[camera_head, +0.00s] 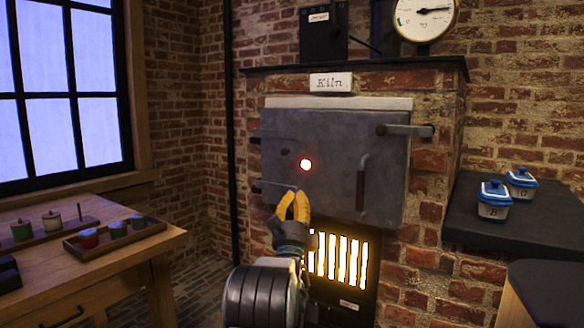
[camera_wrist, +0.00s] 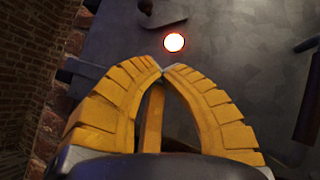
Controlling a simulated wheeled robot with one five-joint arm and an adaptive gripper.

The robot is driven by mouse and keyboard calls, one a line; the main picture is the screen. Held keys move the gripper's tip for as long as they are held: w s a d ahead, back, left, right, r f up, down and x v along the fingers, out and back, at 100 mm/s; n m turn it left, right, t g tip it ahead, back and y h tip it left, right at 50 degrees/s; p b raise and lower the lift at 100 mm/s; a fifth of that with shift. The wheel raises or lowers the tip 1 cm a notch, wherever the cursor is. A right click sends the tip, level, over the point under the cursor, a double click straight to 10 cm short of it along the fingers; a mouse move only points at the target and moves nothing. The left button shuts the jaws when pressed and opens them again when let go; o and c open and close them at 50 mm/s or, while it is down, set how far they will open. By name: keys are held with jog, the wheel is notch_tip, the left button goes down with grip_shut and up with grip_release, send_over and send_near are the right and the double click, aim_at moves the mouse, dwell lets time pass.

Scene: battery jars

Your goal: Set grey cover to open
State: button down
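The grey kiln door (camera_head: 335,150) is closed on the brick kiln. A round peephole (camera_head: 305,164) glows red-white in it; the glow also shows in the wrist view (camera_wrist: 174,42). A small grey cover with a dark knob (camera_head: 286,153) sits up and left of the hole, clear of the glow. In the wrist view this cover (camera_wrist: 165,17) is just above the hole, near the top edge. My gripper (camera_head: 294,191) is below the hole, in front of the door. In the wrist view its yellow fingertips (camera_wrist: 163,69) meet, with nothing visible held between them.
Latch bars (camera_head: 272,186) stick out at the door's left side, the lower one by my fingers. A vertical handle (camera_head: 361,183) is at right. The glowing grate (camera_head: 340,258) is below. Blue-lidded jars (camera_head: 494,205) stand on the right ledge; a table (camera_head: 120,262) is at left.

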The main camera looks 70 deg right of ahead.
aim_at(293, 154)
jog(key=b+x, duration=0.3)
jog(key=x, duration=0.2)
jog(key=shift+w+d+r, duration=0.1)
jog(key=shift+w+d, duration=0.05)
jog(key=shift+d, duration=0.25)
jog(key=shift+d+r+b, duration=0.4)
jog(key=shift+d+r, duration=0.05)
jog(key=shift+w+r+b, duration=0.2)
jog(key=shift+w+b, duration=0.05)
jog(key=shift+b, duration=0.15)
jog(key=shift+w+d+r+b, duration=0.1)
jog(key=shift+w+r+b, duration=0.15)
jog(key=shift+r+b, duration=0.3)
jog(key=shift+w+d+r+t, duration=0.1)
jog(key=shift+w+r+t, duration=0.1)
jog(key=shift+r, duration=0.3)
jog(key=shift+w+d+r+t, duration=0.1)
jog(key=shift+w+r, duration=0.1)
jog(key=shift+r, duration=0.3)
jog(key=shift+r+p, duration=0.15)
jog(key=shift+p, duration=0.25)
